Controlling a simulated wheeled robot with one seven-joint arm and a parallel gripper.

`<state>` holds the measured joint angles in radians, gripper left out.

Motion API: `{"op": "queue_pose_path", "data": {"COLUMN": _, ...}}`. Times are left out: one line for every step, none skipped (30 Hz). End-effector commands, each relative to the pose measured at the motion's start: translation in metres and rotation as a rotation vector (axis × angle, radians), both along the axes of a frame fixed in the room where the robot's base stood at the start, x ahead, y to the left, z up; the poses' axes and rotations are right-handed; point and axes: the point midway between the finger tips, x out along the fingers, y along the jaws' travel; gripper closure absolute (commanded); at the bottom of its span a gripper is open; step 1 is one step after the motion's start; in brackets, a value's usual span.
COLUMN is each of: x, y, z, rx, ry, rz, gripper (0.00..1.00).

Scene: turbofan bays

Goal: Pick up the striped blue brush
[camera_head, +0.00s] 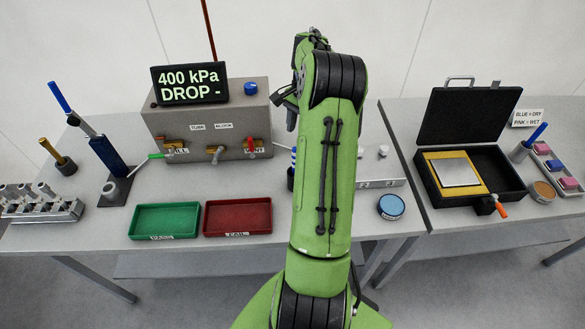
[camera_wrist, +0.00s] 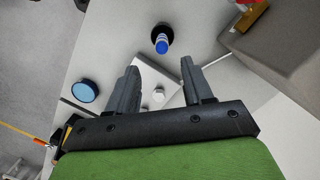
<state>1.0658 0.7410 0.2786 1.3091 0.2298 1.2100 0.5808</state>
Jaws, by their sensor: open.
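The striped blue brush (camera_wrist: 161,42) shows in the wrist view, seen almost end-on, with a blue top, blue and white bands and a dark part at its base. It stands on the table beyond my fingertips, roughly midway between them. My gripper (camera_wrist: 160,77) is open, with nothing held between its fingers. In the head view, a blue and white striped edge (camera_head: 293,157) shows just left of my arm. My arm hides the rest of it, and most of my gripper is hidden there too.
A white block with a knob (camera_wrist: 158,95) lies below the fingers. A blue round tin (camera_head: 391,206) is to the right. Left of my arm are a red tray (camera_head: 238,232), a green tray (camera_head: 163,236) and a grey valve box (camera_head: 200,117). An open black case (camera_head: 473,116) is at right.

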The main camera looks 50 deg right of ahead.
Motion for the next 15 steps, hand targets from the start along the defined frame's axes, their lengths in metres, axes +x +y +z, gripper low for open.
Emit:
{"op": "queue_pose_path", "data": {"x": 0.0, "y": 0.003, "z": -0.014, "rx": 0.005, "ry": 0.002, "rz": 0.002, "gripper": 0.49}}
{"op": "queue_pose_path", "data": {"x": 0.0, "y": 0.004, "z": -0.021, "rx": 0.005, "ry": 0.002, "rz": 0.003, "gripper": 0.49}}
{"op": "queue_pose_path", "data": {"x": 0.001, "y": 0.006, "z": -0.029, "rx": 0.004, "ry": 0.002, "rz": 0.003, "gripper": 0.49}}
{"op": "queue_pose_path", "data": {"x": 0.001, "y": 0.006, "z": -0.034, "rx": 0.004, "ry": 0.001, "rz": 0.003, "gripper": 0.49}}
{"op": "queue_pose_path", "data": {"x": 0.001, "y": 0.007, "z": -0.039, "rx": 0.003, "ry": 0.0, "rz": 0.003, "gripper": 0.49}}
{"op": "queue_pose_path", "data": {"x": 0.001, "y": 0.008, "z": -0.043, "rx": 0.003, "ry": 0.0, "rz": 0.003, "gripper": 0.49}}
{"op": "queue_pose_path", "data": {"x": 0.001, "y": 0.008, "z": -0.046, "rx": 0.002, "ry": 0.0, "rz": 0.003, "gripper": 0.49}}
{"op": "queue_pose_path", "data": {"x": 0.001, "y": 0.008, "z": -0.048, "rx": 0.001, "ry": 0.0, "rz": 0.003, "gripper": 0.49}}
{"op": "queue_pose_path", "data": {"x": 0.001, "y": 0.009, "z": -0.053, "rx": 0.002, "ry": 0.0, "rz": 0.003, "gripper": 0.49}}
{"op": "queue_pose_path", "data": {"x": 0.0, "y": 0.01, "z": -0.058, "rx": 0.003, "ry": 0.001, "rz": 0.003, "gripper": 0.49}}
{"op": "queue_pose_path", "data": {"x": -0.001, "y": 0.012, "z": -0.064, "rx": 0.004, "ry": 0.002, "rz": 0.003, "gripper": 0.49}}
{"op": "queue_pose_path", "data": {"x": -0.001, "y": 0.013, "z": -0.072, "rx": 0.005, "ry": 0.002, "rz": 0.003, "gripper": 0.49}}
{"op": "queue_pose_path", "data": {"x": -0.002, "y": 0.014, "z": -0.077, "rx": 0.004, "ry": 0.002, "rz": 0.003, "gripper": 0.49}}
{"op": "queue_pose_path", "data": {"x": -0.001, "y": 0.014, "z": -0.083, "rx": 0.004, "ry": 0.001, "rz": 0.004, "gripper": 0.49}}
{"op": "queue_pose_path", "data": {"x": -0.001, "y": 0.015, "z": -0.089, "rx": 0.003, "ry": 0.0, "rz": 0.005, "gripper": 0.49}}
